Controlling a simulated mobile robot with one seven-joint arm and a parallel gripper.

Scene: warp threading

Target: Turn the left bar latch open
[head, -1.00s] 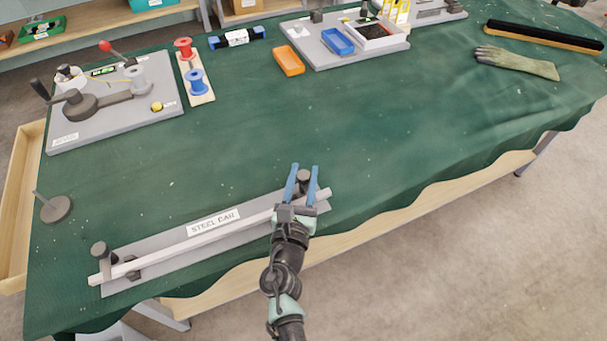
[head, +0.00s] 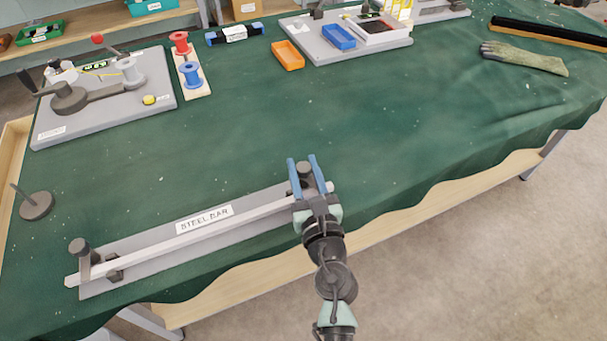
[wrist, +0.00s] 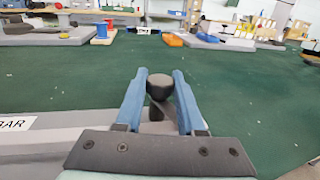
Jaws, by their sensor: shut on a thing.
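The steel bar (head: 180,240) lies on a grey plate (head: 130,280) labelled "STEEL BAR" at the table's front edge. At its left end stands a latch with a dark round knob (head: 79,246), and a dark block (head: 114,262) sits beside the bar there. My gripper (head: 302,160) is at the bar's other end, away from that knob. Its two blue fingers are closed around the dark knob (head: 305,169) of the right-end latch. In the wrist view this knob (wrist: 160,86) sits between the fingers. The fingers partly hide the latch's lower part.
A dark round base with a thin rod (head: 36,206) stands left of the plate. A grey fixture board (head: 110,115), red and blue spools (head: 189,70) and an orange tray (head: 288,55) are farther back. The green cloth (head: 400,130) in the middle is clear.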

